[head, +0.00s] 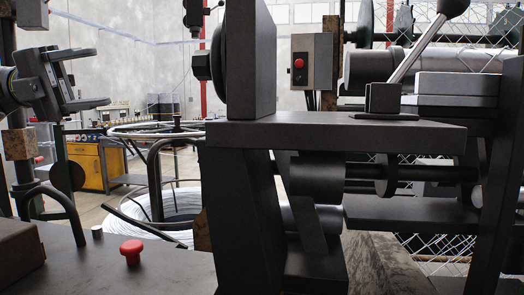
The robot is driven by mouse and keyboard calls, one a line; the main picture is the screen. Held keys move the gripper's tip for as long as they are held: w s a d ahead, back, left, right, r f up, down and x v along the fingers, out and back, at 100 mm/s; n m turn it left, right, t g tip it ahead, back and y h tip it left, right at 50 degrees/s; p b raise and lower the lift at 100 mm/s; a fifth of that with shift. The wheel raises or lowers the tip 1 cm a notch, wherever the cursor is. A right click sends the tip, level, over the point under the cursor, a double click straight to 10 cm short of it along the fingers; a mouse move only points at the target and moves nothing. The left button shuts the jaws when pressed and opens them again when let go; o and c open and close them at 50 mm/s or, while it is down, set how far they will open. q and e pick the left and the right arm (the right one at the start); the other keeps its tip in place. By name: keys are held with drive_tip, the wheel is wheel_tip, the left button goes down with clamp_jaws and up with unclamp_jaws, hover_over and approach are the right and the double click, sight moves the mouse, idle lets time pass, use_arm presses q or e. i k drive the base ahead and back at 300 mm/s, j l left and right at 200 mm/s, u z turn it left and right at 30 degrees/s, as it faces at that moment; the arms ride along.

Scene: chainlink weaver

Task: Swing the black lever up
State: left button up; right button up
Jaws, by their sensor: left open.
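A lever with a shiny silver rod and a black knob (453,7) rises from a dark block (383,98) on the machine's flat top at the upper right. It leans up to the right, and the knob is partly cut by the top edge. A thin black bar (143,222) also slants down to the right at lower left; I cannot tell whether it is a lever. My left gripper (100,78) is at the upper left, open and empty, its fingers pointing right. It is well apart from the knobbed lever and touches nothing visible. My right gripper is out of view.
The dark machine frame (335,135) fills the middle and right, with an upright plate (250,60) between my left gripper and the knobbed lever. A red mushroom button (131,250) stands on the front surface. A grey button box (312,62) is behind. Open air lies right of my gripper.

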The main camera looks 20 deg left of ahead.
sight(446, 10)
drive_tip(key=k, duration=2)
